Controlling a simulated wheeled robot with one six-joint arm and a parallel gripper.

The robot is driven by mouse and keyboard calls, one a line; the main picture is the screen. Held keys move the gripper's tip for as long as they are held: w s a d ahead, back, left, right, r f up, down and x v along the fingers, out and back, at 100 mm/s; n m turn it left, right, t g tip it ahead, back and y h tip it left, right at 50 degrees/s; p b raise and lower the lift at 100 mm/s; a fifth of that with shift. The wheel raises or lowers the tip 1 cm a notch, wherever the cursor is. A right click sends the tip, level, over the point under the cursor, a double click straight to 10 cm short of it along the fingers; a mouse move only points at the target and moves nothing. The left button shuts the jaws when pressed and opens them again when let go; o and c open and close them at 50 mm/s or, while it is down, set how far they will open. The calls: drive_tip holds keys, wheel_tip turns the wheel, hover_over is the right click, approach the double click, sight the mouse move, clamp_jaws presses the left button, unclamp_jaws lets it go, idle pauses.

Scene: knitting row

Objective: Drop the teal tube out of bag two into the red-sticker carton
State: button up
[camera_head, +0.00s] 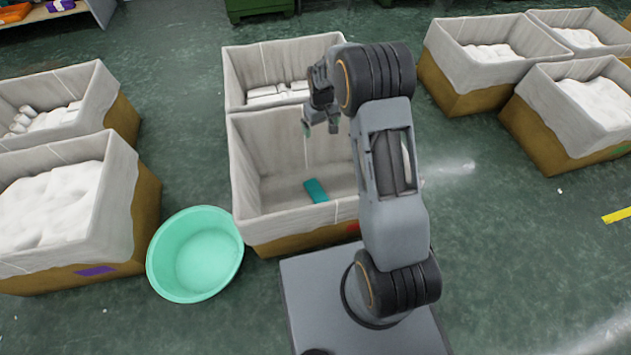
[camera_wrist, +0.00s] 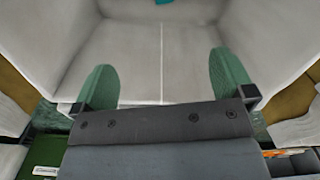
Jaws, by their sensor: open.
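The teal tube (camera_head: 316,190) lies inside the nearer middle carton, on its grey-lined bottom. A bit of it (camera_wrist: 163,2) shows at the top edge of the wrist view. That carton (camera_head: 248,190) has a red sticker (camera_head: 353,227) on its brown front, partly hidden by my arm. My gripper (camera_head: 321,128) is over this carton, apart from the tube. In the wrist view its two green fingers (camera_wrist: 160,75) are spread wide with nothing between them. I cannot tell which bag is bag two.
A carton with white packs (camera_head: 236,75) adjoins behind. Cartons with white contents stand left (camera_head: 128,200) and right (camera_head: 450,80). A mint-green basin (camera_head: 195,254) is on the floor at the front left. The floor right of my arm is mostly clear.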

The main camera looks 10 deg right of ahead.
wheel_tip(320, 180, up, 11)
drive_tip(key=p, duration=0.3)
idle(0.5)
drive_tip(key=s+r+m+t+p, duration=0.1)
drive_tip(key=s+r+p, duration=0.7)
drive_tip(key=r, duration=0.5)
drive_tip(key=s+r+m+t+p, duration=0.1)
drive_tip(key=s+r+p, duration=0.8)
drive_tip(key=r, duration=0.5)
drive_tip(key=s+r+t+p, duration=0.1)
drive_tip(key=s+r+p, duration=0.7)
drive_tip(key=r+p, duration=0.3)
wheel_tip(320, 180, up, 3)
drive_tip(key=shift+s+a+f+m+t+p, duration=0.2)
drive_tip(key=shift+s+a+m+t+p, duration=0.1)
drive_tip(key=shift+s+a+m+p, duration=0.1)
drive_tip(key=shift+s, duration=0.25)
drive_tip(key=shift+c, duration=0.3)
